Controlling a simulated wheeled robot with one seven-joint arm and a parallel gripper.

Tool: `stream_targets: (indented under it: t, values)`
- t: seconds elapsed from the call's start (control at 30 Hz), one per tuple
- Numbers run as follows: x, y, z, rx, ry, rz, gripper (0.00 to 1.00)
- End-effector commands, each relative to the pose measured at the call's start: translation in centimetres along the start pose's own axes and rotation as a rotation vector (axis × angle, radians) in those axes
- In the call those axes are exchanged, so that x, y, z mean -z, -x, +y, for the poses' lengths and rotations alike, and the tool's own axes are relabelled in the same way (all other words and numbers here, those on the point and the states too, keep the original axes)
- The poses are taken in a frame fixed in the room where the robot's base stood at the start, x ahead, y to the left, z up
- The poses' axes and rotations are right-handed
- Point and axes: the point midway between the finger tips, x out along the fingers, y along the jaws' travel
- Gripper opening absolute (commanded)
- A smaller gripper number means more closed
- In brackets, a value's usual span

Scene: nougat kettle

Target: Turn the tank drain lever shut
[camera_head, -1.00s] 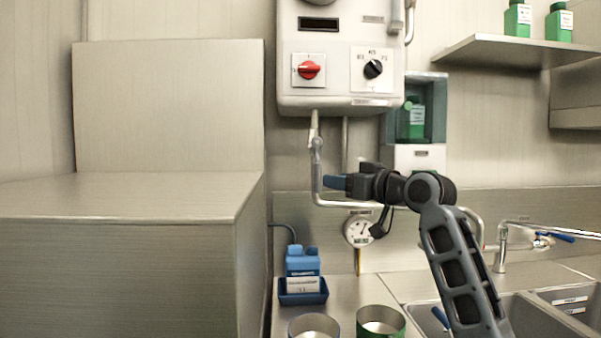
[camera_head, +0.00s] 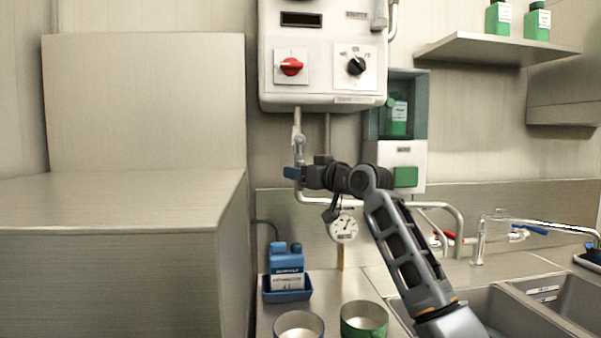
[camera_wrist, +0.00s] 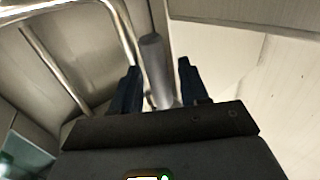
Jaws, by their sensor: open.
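My gripper (camera_head: 291,172) is in front of the pipe under the white wall tank (camera_head: 322,55), with its blue fingers pointing left. In the wrist view the open fingers (camera_wrist: 158,88) stand on either side of a grey, rounded rod (camera_wrist: 154,62), which looks like the drain lever's handle. Gaps show between the rod and both fingers, the wider one on the right. In the head view a grey lever-like part (camera_head: 299,148) hangs on the pipe just above my fingers. Its lower end is hidden by my gripper.
A pale pipe (camera_head: 400,204) runs right below my arm, and a round gauge (camera_head: 343,229) hangs beneath it. A big steel block (camera_head: 120,250) fills the left.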

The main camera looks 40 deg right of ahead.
Motion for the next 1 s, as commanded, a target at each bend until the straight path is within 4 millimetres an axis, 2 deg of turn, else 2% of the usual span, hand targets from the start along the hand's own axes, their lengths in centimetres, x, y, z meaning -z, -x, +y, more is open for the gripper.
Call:
stream_targets:
  t: [0.07, 0.5, 0.87, 1.0]
  values:
    - [0.0, 0.01, -0.01, 0.0, 0.0, 0.0, 0.43]
    - [0.0, 0.03, -0.01, 0.0, 0.0, 0.0, 0.01]
    - [-0.02, 0.04, 0.02, 0.0, 0.0, -0.001, 0.0]
    - [-0.06, 0.1, 0.71, -0.001, 0.01, -0.008, 0.0]
